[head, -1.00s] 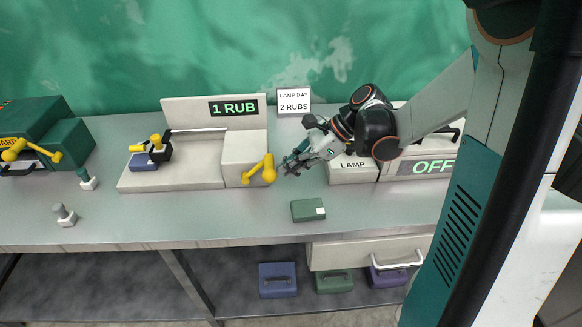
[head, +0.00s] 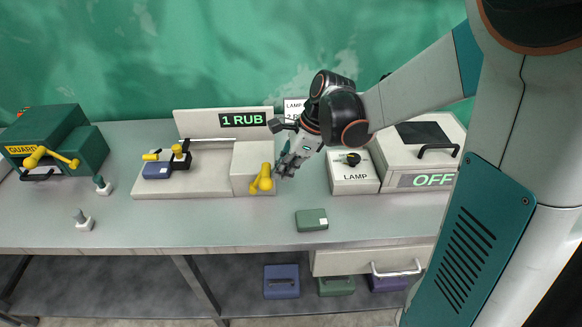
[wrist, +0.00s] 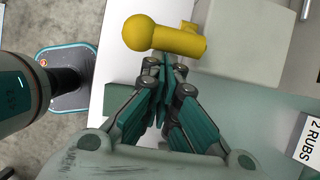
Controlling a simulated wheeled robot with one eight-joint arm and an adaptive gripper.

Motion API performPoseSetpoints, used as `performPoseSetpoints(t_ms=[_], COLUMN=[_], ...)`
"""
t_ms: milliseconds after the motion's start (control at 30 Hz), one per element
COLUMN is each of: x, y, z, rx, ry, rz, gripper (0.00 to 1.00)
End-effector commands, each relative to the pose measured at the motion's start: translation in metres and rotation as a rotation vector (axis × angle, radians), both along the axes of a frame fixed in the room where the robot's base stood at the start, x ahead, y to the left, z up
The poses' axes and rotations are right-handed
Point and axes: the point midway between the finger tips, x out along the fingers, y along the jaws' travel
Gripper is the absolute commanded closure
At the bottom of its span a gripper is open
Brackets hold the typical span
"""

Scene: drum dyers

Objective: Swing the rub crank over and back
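The rub crank (head: 261,180) is yellow, on the right end block of the pale rubbing machine (head: 208,183). The machine's display (head: 242,119) reads "1 RUB". My gripper (head: 285,168) is just right of the crank, pointing down and left. In the wrist view, its fingers (wrist: 165,65) are together with nothing seen between them. The yellow crank (wrist: 165,36) lies just past the fingertips there; I cannot tell whether they touch. On the machine's left part are a blue block (head: 157,171) and a yellow-handled black clamp (head: 181,157).
A lamp box (head: 353,178) and a lidded box marked "OFF" (head: 420,160) stand to the right. A small green block (head: 311,220) lies in front. A green guard box (head: 55,140) and grey knobbed pegs (head: 84,221) are left. A partly covered sign (head: 294,106) stands behind my gripper.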

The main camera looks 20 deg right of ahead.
Motion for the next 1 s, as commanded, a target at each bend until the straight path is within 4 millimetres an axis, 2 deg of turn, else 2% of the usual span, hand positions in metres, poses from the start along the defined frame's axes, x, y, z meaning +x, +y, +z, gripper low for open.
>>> performPoseSetpoints(t_ms=[33,100,467,1000], x=[0.002,0.004,0.018,0.038], y=[0.009,0.016,0.057,0.116], z=[0.011,0.015,0.03,0.027], rx=[-0.041,-0.105,-0.432,-0.431], ry=[0.013,0.032,0.136,0.14], rz=[0.009,0.009,0.008,0.002], gripper=[1.0,1.0,1.0,1.0])
